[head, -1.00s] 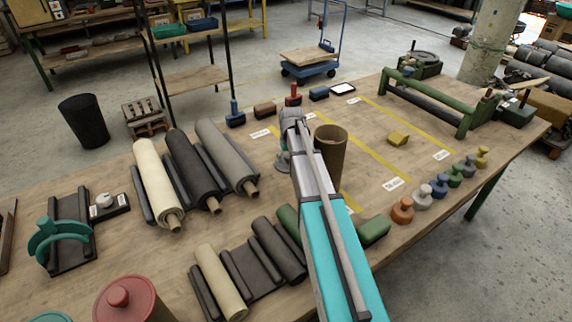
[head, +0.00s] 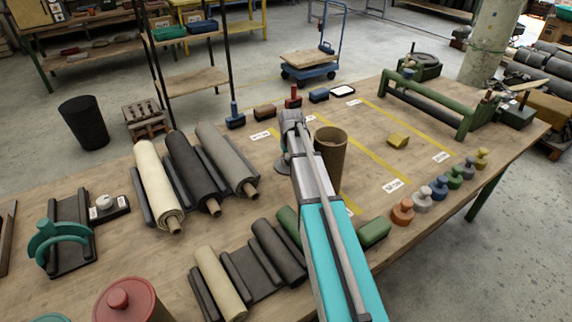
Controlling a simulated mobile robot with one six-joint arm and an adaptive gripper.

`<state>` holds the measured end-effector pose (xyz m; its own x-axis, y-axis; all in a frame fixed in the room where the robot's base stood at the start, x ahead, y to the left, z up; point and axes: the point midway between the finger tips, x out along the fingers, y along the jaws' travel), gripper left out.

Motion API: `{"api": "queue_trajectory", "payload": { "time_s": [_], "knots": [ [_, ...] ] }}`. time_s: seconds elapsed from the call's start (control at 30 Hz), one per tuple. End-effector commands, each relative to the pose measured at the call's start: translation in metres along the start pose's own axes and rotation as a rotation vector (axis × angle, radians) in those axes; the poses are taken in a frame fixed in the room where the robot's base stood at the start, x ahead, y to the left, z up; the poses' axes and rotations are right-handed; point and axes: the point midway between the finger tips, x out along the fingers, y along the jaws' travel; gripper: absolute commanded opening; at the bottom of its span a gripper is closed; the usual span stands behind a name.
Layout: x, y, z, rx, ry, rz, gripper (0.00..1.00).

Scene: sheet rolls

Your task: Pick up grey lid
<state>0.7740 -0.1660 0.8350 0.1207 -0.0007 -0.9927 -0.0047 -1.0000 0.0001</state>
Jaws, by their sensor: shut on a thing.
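My gripper (head: 286,149) is near the middle of the table, left of the upright brown tube, partly hidden behind my own arm. It is shut on what looks like the grey lid (head: 282,166), a flat round disc whose left edge shows below the gripper. The fingertips and the lid's knob are mostly hidden, and I cannot tell whether the lid touches the table.
The open brown tube (head: 331,150) stands close right of my gripper. Several sheet rolls (head: 190,172) lie to the left. Small coloured knobbed pieces (head: 439,187) line the right edge. A yellow block (head: 398,140) lies between yellow tape lines. A green roller frame (head: 430,100) stands at the back right.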

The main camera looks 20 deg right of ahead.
Motion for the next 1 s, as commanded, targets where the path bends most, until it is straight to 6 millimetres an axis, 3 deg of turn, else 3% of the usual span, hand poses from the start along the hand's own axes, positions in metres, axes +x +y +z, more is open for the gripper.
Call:
{"api": "queue_trajectory", "payload": {
  "time_s": [0.47, 1.0],
  "knots": [
    [-0.012, 0.0, -0.002, 0.0, 0.0, 0.0, 0.02],
    [-0.065, -0.001, -0.008, -0.001, 0.0, 0.0, 0.02]
  ]
}}
